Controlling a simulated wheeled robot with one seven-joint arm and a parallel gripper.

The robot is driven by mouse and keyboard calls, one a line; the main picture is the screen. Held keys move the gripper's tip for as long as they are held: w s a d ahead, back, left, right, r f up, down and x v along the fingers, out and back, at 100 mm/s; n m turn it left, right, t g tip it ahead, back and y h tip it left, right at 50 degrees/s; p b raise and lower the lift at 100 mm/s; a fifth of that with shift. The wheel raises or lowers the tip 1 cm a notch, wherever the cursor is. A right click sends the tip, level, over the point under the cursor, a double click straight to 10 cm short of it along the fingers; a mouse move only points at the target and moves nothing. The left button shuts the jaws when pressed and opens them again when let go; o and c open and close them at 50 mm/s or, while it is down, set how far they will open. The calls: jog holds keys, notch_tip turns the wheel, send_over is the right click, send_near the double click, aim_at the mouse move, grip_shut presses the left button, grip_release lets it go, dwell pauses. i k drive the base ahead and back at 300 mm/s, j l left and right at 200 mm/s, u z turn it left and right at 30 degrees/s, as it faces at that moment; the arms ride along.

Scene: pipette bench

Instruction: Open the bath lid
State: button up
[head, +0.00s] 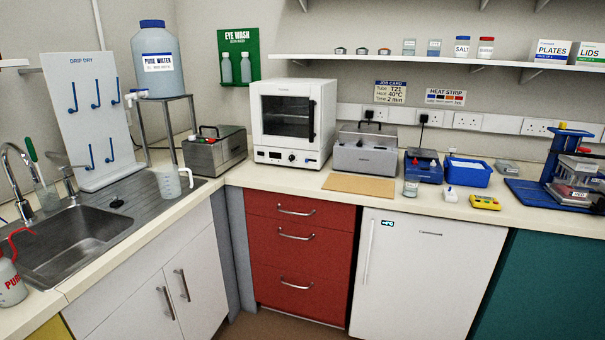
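Two metal bath-like boxes stand on the worktop, and I cannot tell for sure which is the bath the task names. One grey steel box (365,160) stands right of the white oven, with a lid (367,136) on top that looks shut and a thin handle arching over it. The other, darker box (218,158) stands in the corner left of the oven, its top also looking closed, with a black handle (208,128). The insides of both are hidden. My gripper is not in view.
A white oven (291,122) stands between the boxes. A brown board (358,187) lies before the right box. A blue block (423,167), blue tray (466,172) and yellow device (485,203) lie farther right. A jug (170,182) stands near the sink (75,240).

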aim_at(219, 127)
jog(key=i, duration=1.9)
jog(key=u, duration=0.05)
